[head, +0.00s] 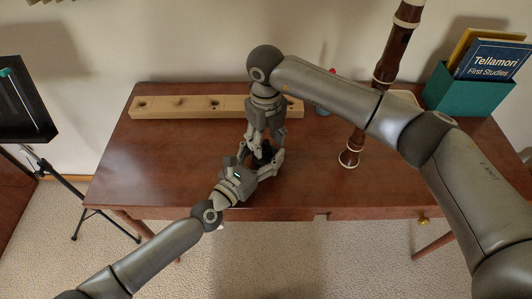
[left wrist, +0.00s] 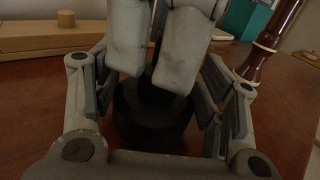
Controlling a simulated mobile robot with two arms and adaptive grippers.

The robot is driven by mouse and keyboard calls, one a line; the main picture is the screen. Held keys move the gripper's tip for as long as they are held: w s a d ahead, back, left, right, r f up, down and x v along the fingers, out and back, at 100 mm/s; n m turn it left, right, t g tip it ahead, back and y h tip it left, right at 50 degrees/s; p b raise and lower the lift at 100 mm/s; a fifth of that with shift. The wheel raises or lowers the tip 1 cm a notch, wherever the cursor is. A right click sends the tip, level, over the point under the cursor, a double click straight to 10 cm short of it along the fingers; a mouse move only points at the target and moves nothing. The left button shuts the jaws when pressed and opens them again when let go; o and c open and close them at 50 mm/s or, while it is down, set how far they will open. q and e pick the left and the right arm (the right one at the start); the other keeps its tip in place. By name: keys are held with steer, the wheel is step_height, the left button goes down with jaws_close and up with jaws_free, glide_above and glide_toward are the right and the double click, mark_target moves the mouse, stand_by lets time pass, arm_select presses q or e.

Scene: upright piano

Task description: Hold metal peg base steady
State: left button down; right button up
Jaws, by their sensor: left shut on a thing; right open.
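The peg base is a dark, round, stepped piece (left wrist: 150,118) standing on the brown table (head: 190,165), between the fingers of my left gripper in the left wrist view. In the head view it is a small dark patch (head: 262,154), mostly hidden by both grippers. My left gripper (head: 259,164) is shut on the base from the near left side. My right gripper (head: 264,138) points down from above, open. Its two fingers (left wrist: 160,50) sit over the base, either side of the thin dark upright peg. I cannot tell whether they touch it.
A long pale wooden block with holes (head: 180,106) lies along the back of the table. A brown woodwind (head: 395,50) stands upright at right. A teal box (head: 463,98) with books is at the back right. The table's front left is clear.

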steer(key=shift+r, duration=0.85)
step_height(320, 180, up, 4)
steer(key=n, duration=0.6)
steer(key=shift+f+n, duration=0.25)
steer(key=shift+n, duration=0.05)
steer(key=shift+f, duration=4.05)
